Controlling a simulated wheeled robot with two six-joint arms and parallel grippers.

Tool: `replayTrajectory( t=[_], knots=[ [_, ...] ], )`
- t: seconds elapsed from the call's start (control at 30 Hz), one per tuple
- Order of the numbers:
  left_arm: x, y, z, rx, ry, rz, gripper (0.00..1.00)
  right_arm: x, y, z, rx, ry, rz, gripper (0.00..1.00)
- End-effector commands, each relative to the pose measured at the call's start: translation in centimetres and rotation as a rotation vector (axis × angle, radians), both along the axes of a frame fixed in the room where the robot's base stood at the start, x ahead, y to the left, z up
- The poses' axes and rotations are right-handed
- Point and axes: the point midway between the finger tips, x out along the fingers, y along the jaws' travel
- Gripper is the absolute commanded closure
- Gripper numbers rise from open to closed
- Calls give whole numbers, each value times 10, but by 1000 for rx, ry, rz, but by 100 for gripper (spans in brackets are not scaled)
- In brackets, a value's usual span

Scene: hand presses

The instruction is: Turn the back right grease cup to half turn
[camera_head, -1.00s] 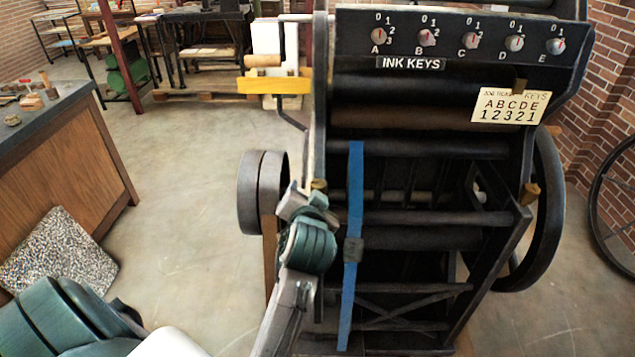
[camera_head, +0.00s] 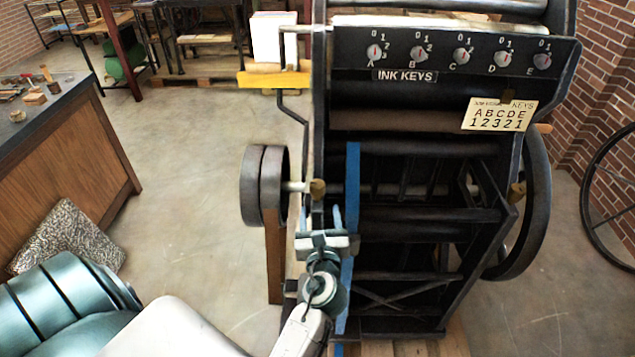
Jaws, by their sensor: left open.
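Two small brass-coloured cups show on the press: one (camera_head: 318,188) on the left side of the frame at the axle, one (camera_head: 517,192) on the right side. I cannot tell from this view which one is the back right grease cup, nor read their turn marks. My left gripper (camera_head: 323,216) is open in front of the press. Its fingers point up and away toward the left brass cup, just below it in the picture, with nothing seen between them. Whether it touches the cup is unclear. My right gripper is not in view.
The dark press carries an ink key panel (camera_head: 440,55), a card (camera_head: 498,114), a blue upright strip (camera_head: 352,185) beside my gripper, a left pulley (camera_head: 262,186) and a right flywheel (camera_head: 535,215). A wooden bench (camera_head: 70,155) stands left.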

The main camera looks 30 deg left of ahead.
Motion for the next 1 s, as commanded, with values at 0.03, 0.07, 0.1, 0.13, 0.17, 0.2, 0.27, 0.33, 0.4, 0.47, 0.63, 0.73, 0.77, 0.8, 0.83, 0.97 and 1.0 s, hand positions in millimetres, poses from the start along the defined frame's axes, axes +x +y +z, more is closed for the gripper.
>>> replayTrajectory(
  t=[0.03, 0.07, 0.1, 0.13, 0.17, 0.2, 0.27, 0.33, 0.4, 0.47, 0.63, 0.73, 0.77, 0.8, 0.83, 0.97, 1.0],
  knots=[
    [5, 4, 3, 3, -1, -1, 43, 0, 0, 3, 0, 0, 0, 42],
    [8, 6, 3, 4, -2, 0, 43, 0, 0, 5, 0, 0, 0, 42],
    [13, 10, 4, 4, -3, 0, 43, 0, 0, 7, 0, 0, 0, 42],
    [17, 13, 4, 4, -3, 0, 43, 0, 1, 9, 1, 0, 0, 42],
    [22, 17, 5, 2, -3, 0, 43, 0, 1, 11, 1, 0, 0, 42],
    [29, 22, 5, 4, -3, 0, 43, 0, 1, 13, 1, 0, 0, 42],
    [39, 29, 6, 3, -4, 1, 43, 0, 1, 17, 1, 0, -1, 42],
    [50, 37, 5, 2, -3, 1, 43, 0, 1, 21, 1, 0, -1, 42],
    [59, 44, 4, 0, -4, 2, 43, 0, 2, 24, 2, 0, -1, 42],
    [66, 49, 4, 0, -3, 2, 43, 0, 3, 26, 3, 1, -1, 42],
    [79, 59, 2, -4, -3, 2, 43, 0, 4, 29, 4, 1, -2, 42],
    [82, 61, 1, -4, -3, 3, 43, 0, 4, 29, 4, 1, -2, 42],
    [82, 61, 1, -5, -3, 3, 43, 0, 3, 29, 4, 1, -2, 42],
    [82, 61, 1, -5, -3, 3, 43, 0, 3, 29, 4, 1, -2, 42],
    [82, 61, 1, -5, -3, 3, 43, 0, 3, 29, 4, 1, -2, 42],
    [82, 61, 1, -5, -3, 3, 43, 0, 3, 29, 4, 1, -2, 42],
    [82, 61, 1, -5, -3, 3, 47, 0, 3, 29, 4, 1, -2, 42]
  ],
)
